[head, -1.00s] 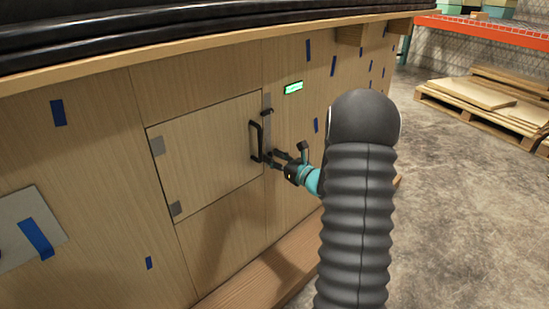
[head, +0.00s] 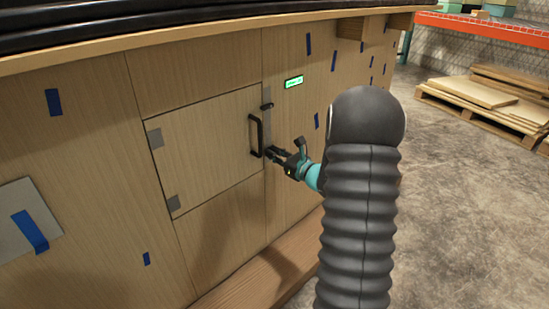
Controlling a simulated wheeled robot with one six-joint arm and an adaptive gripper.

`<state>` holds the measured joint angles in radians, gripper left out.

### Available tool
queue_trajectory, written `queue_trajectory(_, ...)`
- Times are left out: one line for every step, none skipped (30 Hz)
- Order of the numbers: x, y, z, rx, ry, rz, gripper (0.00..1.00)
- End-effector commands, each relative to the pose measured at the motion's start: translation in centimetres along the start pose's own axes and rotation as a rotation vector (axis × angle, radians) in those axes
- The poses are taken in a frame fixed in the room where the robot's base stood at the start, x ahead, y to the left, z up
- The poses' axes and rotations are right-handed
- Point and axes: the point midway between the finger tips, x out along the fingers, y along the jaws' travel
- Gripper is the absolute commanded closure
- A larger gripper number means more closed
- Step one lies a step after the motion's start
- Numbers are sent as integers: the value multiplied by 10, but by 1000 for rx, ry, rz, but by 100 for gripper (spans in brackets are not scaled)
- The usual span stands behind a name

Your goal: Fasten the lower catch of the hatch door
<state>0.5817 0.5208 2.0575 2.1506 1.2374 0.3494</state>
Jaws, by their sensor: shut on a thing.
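The hatch door (head: 205,150) is a pale wood panel, flush with the console front, with grey hinges on its left. A black handle (head: 253,136) stands near its right edge. The dark upper catch (head: 267,106) shows above the handle, at the grey plate by the seam. My gripper (head: 271,152) is at the door's right edge, just right of the handle's lower end, with its fingers shut on a small dark part there. This is where the lower catch sits; the fingers mostly hide it, so its exact angle cannot be told.
A green lit display (head: 293,82) is on the panel up and right of the door. A wooden ledge (head: 262,272) runs along the console's foot. My arm hides part of the panel on the right. Open concrete floor and a pallet of boards (head: 485,97) lie to the right.

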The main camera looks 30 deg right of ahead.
Motion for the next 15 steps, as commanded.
queue_trajectory(0, 2, -6, -36, -3, 1, 100)
queue_trajectory(0, 3, -7, -57, -2, 1, 100)
queue_trajectory(0, 4, -7, -90, -2, 1, 100)
queue_trajectory(0, 4, -7, -115, -3, 2, 100)
queue_trajectory(0, 5, -8, -142, -3, 2, 100)
queue_trajectory(0, 6, -8, -179, -3, 2, 100)
queue_trajectory(0, 6, -8, -206, -3, 2, 100)
queue_trajectory(0, 7, -8, -235, -2, 1, 100)
queue_trajectory(0, 7, -7, -273, -2, 1, 100)
queue_trajectory(0, 8, -7, -302, -3, 1, 100)
queue_trajectory(0, 8, -6, -329, -3, 1, 100)
queue_trajectory(0, 9, -6, -367, -2, 1, 100)
queue_trajectory(0, 10, -6, -395, -2, 1, 100)
queue_trajectory(0, 10, -6, -424, -2, 1, 100)
queue_trajectory(0, 11, -6, -462, -1, 1, 100)
